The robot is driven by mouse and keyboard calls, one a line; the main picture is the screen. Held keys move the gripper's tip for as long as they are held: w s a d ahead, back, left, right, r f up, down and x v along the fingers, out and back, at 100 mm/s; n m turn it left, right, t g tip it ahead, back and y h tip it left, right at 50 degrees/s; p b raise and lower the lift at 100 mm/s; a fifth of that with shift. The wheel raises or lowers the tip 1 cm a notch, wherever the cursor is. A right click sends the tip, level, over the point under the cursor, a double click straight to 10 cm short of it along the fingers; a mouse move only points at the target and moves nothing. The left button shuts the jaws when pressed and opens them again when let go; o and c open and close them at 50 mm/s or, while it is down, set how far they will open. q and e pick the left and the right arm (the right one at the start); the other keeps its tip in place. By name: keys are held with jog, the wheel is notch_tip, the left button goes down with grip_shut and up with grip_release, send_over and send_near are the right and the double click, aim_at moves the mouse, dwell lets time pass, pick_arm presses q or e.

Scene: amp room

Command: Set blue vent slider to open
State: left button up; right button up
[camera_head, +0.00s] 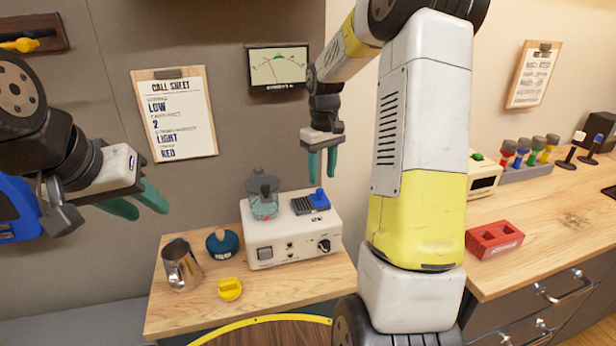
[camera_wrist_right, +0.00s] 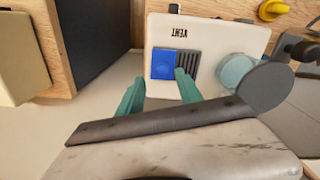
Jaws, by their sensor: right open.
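The blue vent slider (camera_head: 319,198) sits on top of the white amp box (camera_head: 290,243), at the right end of its dark vent grille (camera_head: 301,206). In the right wrist view the slider (camera_wrist_right: 163,64) lies left of the exposed grille slats (camera_wrist_right: 189,64), beside the word VENT. My right gripper (camera_head: 322,176) is open and empty, pointing down above the slider, apart from it in the head view. Its fingertips (camera_wrist_right: 158,90) show close to the slider and grille in the wrist view. My left gripper (camera_head: 145,208) is open and empty, at the far left.
A glass-like teal vessel (camera_head: 264,200) stands on the box left of the grille. A metal pitcher (camera_head: 181,265), a dark blue round item (camera_head: 222,242) and a yellow piece (camera_head: 230,289) are on the wooden table (camera_head: 290,288).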

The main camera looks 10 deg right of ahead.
aim_at(322, 189)
jog(key=shift+r, duration=1.45)
jog(key=s+a+r+m+t, duration=0.1)
jog(key=s+a+r+t, duration=0.25)
jog(key=s+r, duration=0.55)
jog(key=s+a+m+t+y, duration=0.2)
jog(key=s+a, duration=0.2)
jog(key=s, duration=1.1)
jog(key=shift+s+a+r+t, duration=0.2)
jog(key=shift+r+t, duration=0.15)
jog(key=shift+r, duration=0.1)
